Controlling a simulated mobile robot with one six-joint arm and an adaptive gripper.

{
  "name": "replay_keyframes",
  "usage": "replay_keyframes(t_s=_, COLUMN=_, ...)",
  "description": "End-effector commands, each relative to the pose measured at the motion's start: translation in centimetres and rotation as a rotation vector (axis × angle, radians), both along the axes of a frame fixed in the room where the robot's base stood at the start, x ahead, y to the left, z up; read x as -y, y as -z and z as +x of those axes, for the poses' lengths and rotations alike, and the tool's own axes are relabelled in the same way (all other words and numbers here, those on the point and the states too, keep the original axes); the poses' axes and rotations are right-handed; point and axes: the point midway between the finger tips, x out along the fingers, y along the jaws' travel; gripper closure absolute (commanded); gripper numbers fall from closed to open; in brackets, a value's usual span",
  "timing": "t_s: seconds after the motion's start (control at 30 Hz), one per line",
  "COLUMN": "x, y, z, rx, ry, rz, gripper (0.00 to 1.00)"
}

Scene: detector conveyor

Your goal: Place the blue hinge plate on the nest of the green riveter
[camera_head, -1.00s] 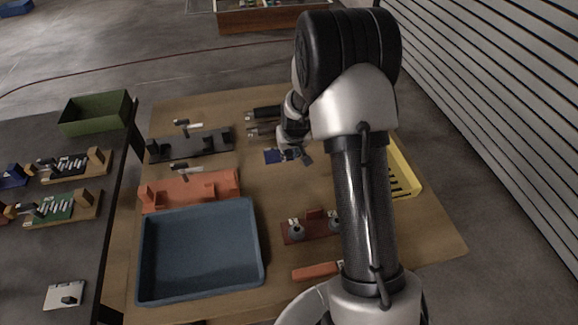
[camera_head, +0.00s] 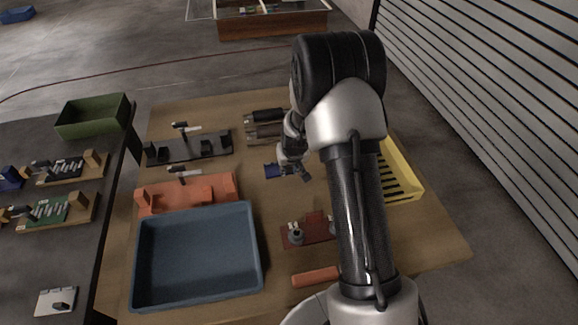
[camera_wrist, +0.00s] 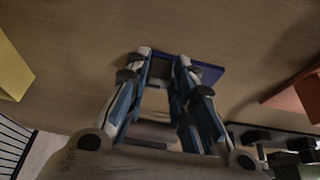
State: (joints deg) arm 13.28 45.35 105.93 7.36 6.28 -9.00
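The blue hinge plate (camera_head: 271,171) is at the tip of my gripper (camera_head: 290,173) above the wooden table, left of my arm. In the wrist view the blue plate (camera_wrist: 207,73) sits at the fingertips of my gripper (camera_wrist: 162,60) and sticks out to the right of them. The fingers stand a little apart, with part of the plate between them, and cover some of it. A black fixture with a lever (camera_head: 190,148) and an orange one with a lever (camera_head: 186,193) stand left of the gripper.
A blue-grey tray (camera_head: 256,245) lies at the front left. A yellow bin (camera_head: 411,187) is partly behind my arm. A red-brown fixture (camera_head: 318,228) and an orange-handled item (camera_head: 314,277) lie nearer the front. Dark cylinders (camera_head: 265,115) lie behind the gripper. Left is a dark bench (camera_head: 97,225).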

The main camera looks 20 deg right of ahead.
Motion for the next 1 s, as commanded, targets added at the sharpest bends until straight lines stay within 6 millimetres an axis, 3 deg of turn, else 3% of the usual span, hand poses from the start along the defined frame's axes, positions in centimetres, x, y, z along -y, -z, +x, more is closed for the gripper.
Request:
replay_keyframes(t_s=0.2, x=0.0, y=0.0, z=0.0, rx=0.0, ry=0.0, rz=0.0, gripper=0.61)
replay_keyframes(t_s=0.6, x=0.0, y=-0.6, z=0.0, rx=0.0, ry=0.0, rz=0.0, gripper=0.61)
replay_keyframes(t_s=1.0, x=-0.6, y=-8.2, z=-3.0, rx=0.003, ry=0.0, rz=-0.001, gripper=0.61)
